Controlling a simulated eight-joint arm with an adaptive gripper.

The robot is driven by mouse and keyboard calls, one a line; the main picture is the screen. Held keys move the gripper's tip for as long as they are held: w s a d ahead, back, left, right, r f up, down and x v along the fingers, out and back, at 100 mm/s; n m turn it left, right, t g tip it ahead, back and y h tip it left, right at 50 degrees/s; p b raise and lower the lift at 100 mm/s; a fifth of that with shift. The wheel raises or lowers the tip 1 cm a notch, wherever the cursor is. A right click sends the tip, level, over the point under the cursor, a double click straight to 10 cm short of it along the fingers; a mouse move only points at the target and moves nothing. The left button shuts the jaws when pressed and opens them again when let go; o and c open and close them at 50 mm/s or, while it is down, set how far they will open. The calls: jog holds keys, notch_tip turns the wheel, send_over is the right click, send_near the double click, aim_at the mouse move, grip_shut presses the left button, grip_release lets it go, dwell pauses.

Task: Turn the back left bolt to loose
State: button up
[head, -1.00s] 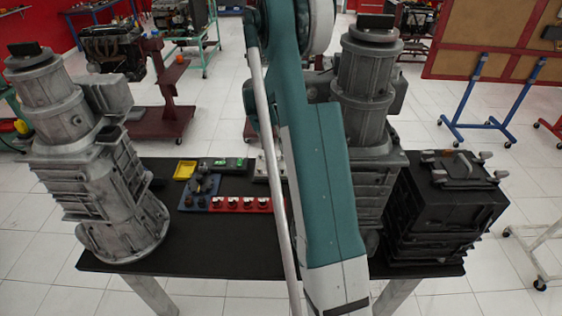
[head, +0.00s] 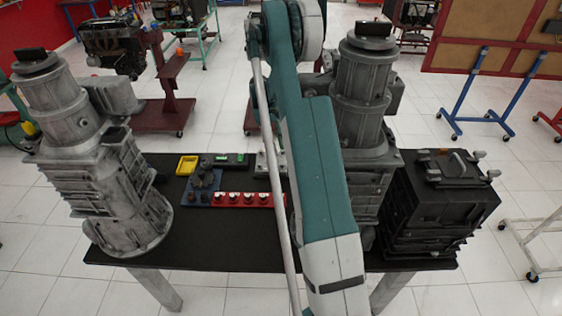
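A blue plate (head: 198,199) with several dark, bolt-like parts (head: 206,180) lies on the black table (head: 225,250), left of my arm. The parts are too small to tell which is the back left bolt or how far it is turned. My gripper does not show. My teal and white arm runs down the middle of the view and covers part of the table.
Beside the plate are a red block (head: 245,200) with several pale knobs, a yellow tray (head: 187,165) and a green-and-black strip (head: 230,158). A grey engine part (head: 100,180) stands at left, another (head: 365,110) behind my arm, and a black engine block (head: 440,210) at right.

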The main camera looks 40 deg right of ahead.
aim_at(282, 164)
jog(key=shift+f, duration=0.1)
jog(key=shift+x, duration=3.8)
grip_shut()
